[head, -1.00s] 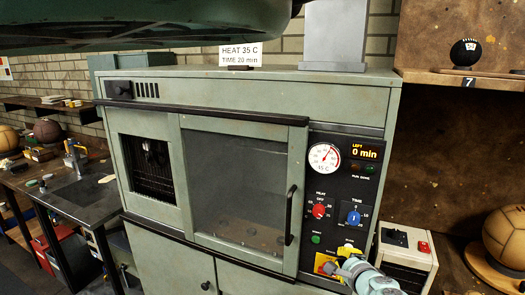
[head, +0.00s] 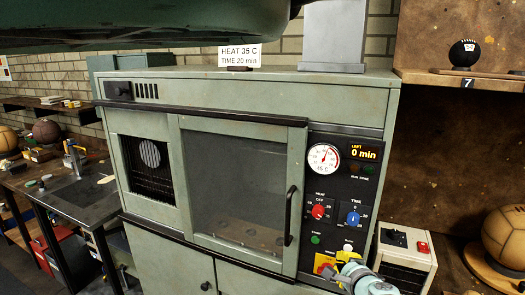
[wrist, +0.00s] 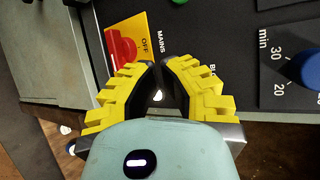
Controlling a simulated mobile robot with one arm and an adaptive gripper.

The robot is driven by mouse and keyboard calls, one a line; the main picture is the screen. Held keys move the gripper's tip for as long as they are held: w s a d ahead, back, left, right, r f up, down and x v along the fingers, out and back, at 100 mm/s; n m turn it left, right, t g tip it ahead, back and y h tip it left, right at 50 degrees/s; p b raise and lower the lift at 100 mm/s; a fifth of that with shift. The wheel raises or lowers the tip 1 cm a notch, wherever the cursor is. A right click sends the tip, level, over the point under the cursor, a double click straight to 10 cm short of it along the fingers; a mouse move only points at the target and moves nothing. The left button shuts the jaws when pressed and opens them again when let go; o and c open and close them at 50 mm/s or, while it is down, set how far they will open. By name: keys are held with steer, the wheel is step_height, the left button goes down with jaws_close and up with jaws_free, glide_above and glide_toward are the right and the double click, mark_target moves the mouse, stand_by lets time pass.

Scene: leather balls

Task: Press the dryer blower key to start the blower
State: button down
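The green dryer (head: 250,85) fills the middle of the head view, with a dark control panel (head: 335,225) at its right. A small white spot, apparently the blower key (head: 348,246), shows on the lower panel beside my gripper (head: 346,257). In the wrist view, my gripper (wrist: 160,75) has its yellow-and-black fingertips together at the panel, by the partly covered "BL..." label. They hold nothing visible; contact with the key cannot be told. The red mains switch (wrist: 122,45) on its yellow plate is beside them. The fan (head: 150,154) in the dryer's left window is a pale blurred disc.
The red heat knob (head: 318,211) and blue time knob (head: 353,217) sit above my gripper. The display (head: 367,153) reads 0 min. A small white box (head: 408,250) stands right of the dryer. The glass door (head: 240,185) is closed.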

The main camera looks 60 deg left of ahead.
steer(key=shift+s+a, duration=0.1)
steer(key=s+d, duration=0.3)
steer(key=s, duration=0.2)
stand_by(0.6)
steer(key=shift+d, duration=0.1)
